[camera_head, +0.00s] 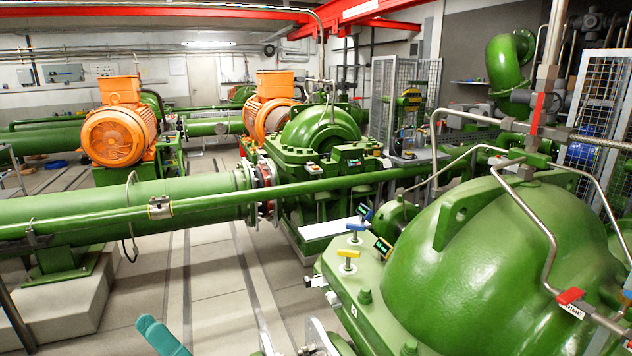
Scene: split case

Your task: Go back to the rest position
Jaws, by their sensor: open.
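My gripper cannot be made out in the head view. The split case pump (490,260) is a large green rounded casing that fills the lower right. On its flange stand a blue-handled valve (355,232) and a yellow-handled valve (348,258), with a small dark display (383,247) beside them. A red tag (570,296) sits on a grey pipe at the lower right. A teal shape (162,336) is cut off by the bottom edge, and I cannot tell what it is.
A long green pipe (130,212) crosses the left and middle. A second green pump (325,140) and two orange motors (118,137) stand behind. Grey piping (540,230) runs over the near casing. Grey floor (215,290) is open at the lower left.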

